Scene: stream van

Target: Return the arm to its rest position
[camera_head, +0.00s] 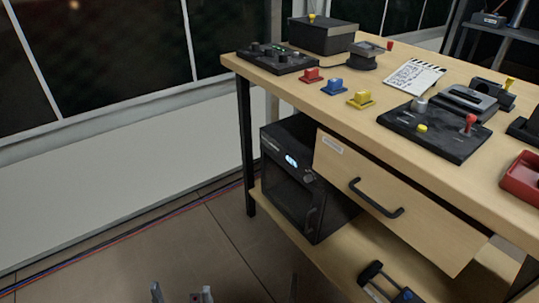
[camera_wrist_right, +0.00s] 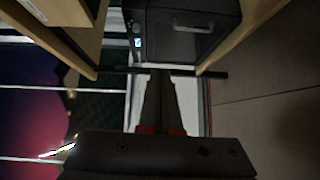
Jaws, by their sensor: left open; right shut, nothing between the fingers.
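My left gripper (camera_head: 181,293) shows only its fingertips at the bottom edge of the head view. They stand apart over the floor with nothing between them. The left arm itself is out of the picture. My right gripper (camera_wrist_right: 158,75) shows in the right wrist view, with its dark fingers together and empty. Its tips are near the shelf edge in that picture, apparently touching nothing. A thin dark shape at the bottom of the head view may be part of it; I cannot tell.
A wooden workbench (camera_head: 290,83) with a drawer (camera_head: 370,175) fills the right side. A black oven-like box (camera_head: 300,185) stands on its lower shelf (camera_head: 345,250). Red, blue and yellow blocks and control panels lie on top. The floor (camera_head: 150,250) to the left is clear, with cables along the wall.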

